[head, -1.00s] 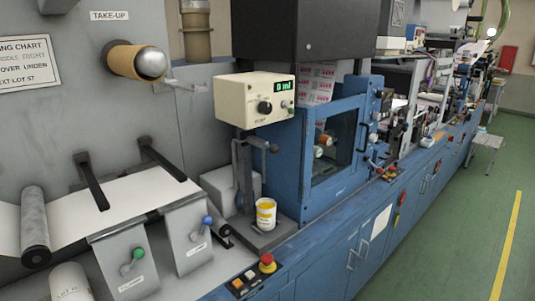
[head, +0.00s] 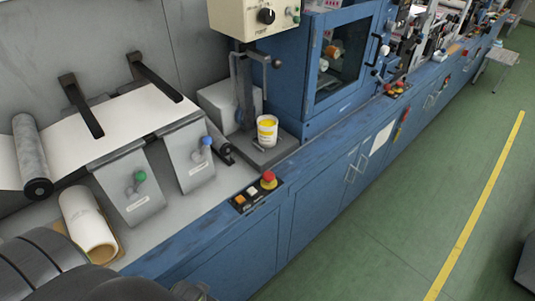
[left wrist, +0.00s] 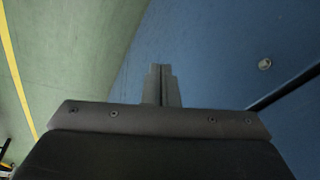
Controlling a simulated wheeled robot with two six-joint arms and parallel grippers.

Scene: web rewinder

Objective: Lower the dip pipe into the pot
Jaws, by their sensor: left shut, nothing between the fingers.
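The pot (head: 267,131) is a small white cup with a yellow band and yellow contents. It stands upright on the grey base plate of a stand. Above it, a thin grey bent pipe (head: 235,75), which looks like the dip pipe, hangs beside the stand's column, left of the pot. A lever with a dark ball end (head: 277,64) sticks out to the right. I cannot tell how low the pipe's end is. My left gripper (left wrist: 161,72) is shut and empty in the left wrist view, before a blue panel and green floor. My right gripper is not in view.
A cream control box (head: 245,18) hangs above the stand. A red stop button (head: 268,178) sits on the counter's front edge. Green floor (head: 410,200) is clear.

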